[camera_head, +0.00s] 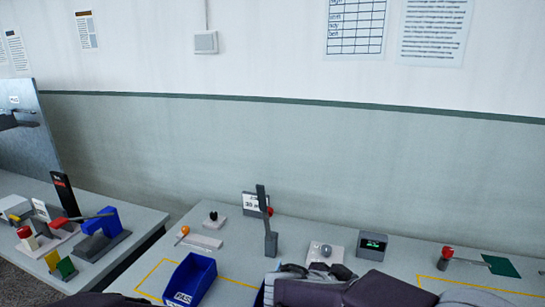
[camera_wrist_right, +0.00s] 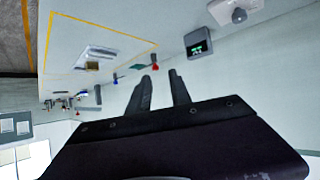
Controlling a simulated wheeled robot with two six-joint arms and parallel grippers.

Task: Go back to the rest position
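My right gripper (camera_wrist_right: 160,75) shows in the right wrist view with its two dark fingers apart and nothing between them. It appears clear of the things on the bench. In the head view, dark parts of my own arm (camera_head: 365,290) cross the bottom edge right of the middle; the fingertips cannot be made out there. My left gripper does not show clearly in either view.
The bench holds a blue bin (camera_head: 188,282), an upright dark post (camera_head: 270,240), a small display box (camera_head: 372,245), a red-knobbed lever (camera_head: 446,255) and a green pad (camera_head: 502,265). A side table at left carries colored blocks and a blue device (camera_head: 103,221). The wall stands behind.

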